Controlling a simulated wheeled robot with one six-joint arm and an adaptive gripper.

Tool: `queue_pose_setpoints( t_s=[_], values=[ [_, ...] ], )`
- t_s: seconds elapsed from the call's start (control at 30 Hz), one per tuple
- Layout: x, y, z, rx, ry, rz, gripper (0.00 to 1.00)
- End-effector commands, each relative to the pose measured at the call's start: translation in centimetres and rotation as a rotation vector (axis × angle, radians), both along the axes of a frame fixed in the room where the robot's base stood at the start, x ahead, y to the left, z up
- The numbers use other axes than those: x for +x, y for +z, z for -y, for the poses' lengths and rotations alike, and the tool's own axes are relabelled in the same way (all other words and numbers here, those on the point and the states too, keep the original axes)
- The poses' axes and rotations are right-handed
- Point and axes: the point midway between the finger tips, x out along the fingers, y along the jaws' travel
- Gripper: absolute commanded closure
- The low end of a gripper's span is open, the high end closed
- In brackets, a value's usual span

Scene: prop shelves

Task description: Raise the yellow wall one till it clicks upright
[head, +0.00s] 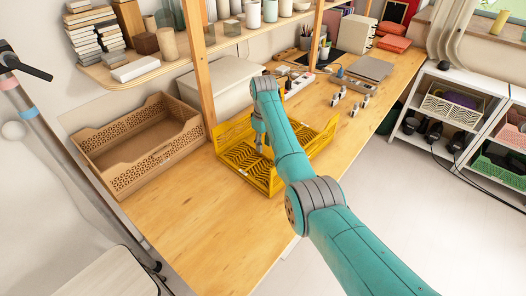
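A yellow slatted folding crate (268,184) sits on the wooden workbench, left of the teal arm. Its back left side rises at the post, and its right side (322,139) stands up. A slatted yellow panel (228,168) at the left lies low; I cannot tell whether it is a folded wall or the floor. My gripper (261,148) points down inside the crate, over the slatted yellow surface. It is small and partly hidden by my arm, so whether its fingers are apart or touch a wall is unclear. My arm also hides part of the crate's middle.
A tan crate (112,134) stands left of the yellow one. A wooden post (201,75) and a pale bin (225,84) are close behind. Small metal parts (352,100) and a grey laptop-like slab (370,68) lie farther right. The bench front (190,228) is clear.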

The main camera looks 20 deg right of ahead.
Motion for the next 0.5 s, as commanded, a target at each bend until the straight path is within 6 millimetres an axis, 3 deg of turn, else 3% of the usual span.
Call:
queue_pose_setpoints(
  t_s=[0.2,0.5],
  values=[
    [0.0,-3.0,0.0,-0.001,0.000,-0.001,0.65],
    [0.0,-4.2,0.0,0.000,0.000,0.000,0.65]
  ],
)
